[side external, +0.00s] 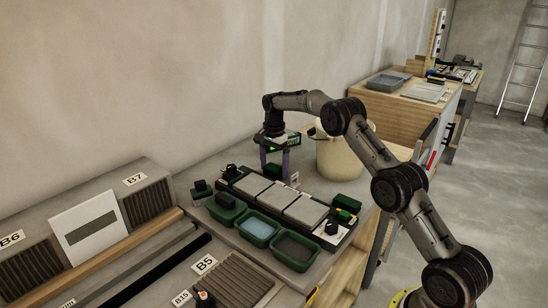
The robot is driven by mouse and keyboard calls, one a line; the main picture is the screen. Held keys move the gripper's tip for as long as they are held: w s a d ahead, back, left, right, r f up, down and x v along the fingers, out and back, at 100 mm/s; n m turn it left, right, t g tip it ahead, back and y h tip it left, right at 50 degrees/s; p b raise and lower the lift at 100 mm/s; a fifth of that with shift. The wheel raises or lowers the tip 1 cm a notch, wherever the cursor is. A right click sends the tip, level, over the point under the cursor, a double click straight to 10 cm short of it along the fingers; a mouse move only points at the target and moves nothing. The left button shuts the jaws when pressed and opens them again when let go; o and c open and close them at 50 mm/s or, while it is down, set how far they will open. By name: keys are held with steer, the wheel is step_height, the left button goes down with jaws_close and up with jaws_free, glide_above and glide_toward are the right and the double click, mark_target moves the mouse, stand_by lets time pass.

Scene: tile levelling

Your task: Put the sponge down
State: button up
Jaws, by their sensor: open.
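My gripper (275,177) points straight down at the back edge of the row of tiles, its two purple fingers spread apart. A dark green block (272,171), which looks like a sponge, sits low between or just behind the fingers; I cannot tell whether it touches them. Its underside is hard to make out, but it appears to rest at bench height. A second dark green block (225,200) lies in the left green tub (227,218); I cannot tell which block is the sponge.
Grey tiles (272,194) lie in a dark frame. A water tub (259,230) and a dark-filled tub (293,251) stand in front. Small black tools (201,188) sit around the frame. A cream bucket (339,157) stands close right of my gripper. The wall is behind.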

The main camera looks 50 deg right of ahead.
mark_target(274, 167)
step_height(274, 167, up, 12)
steer(key=s+a+r+n+t, duration=0.2)
steer(key=s+a+r+n, duration=0.5)
steer(key=s+a+r, duration=0.55)
steer(key=s+a+n+t, duration=0.1)
steer(key=s+a+n, duration=0.2)
steer(key=s, duration=0.6)
steer(key=s+a+n+t, duration=0.1)
steer(key=s+a+n, duration=0.25)
steer(key=s, duration=0.55)
steer(key=s+a+f+n+t, duration=0.1)
steer(key=s+a+f+n, duration=0.1)
steer(key=s+f+n, duration=0.2)
steer(key=s+f, duration=0.3)
steer(key=s, duration=0.3)
steer(key=shift+s+f+t, duration=0.3)
steer(key=shift+n, duration=0.25)
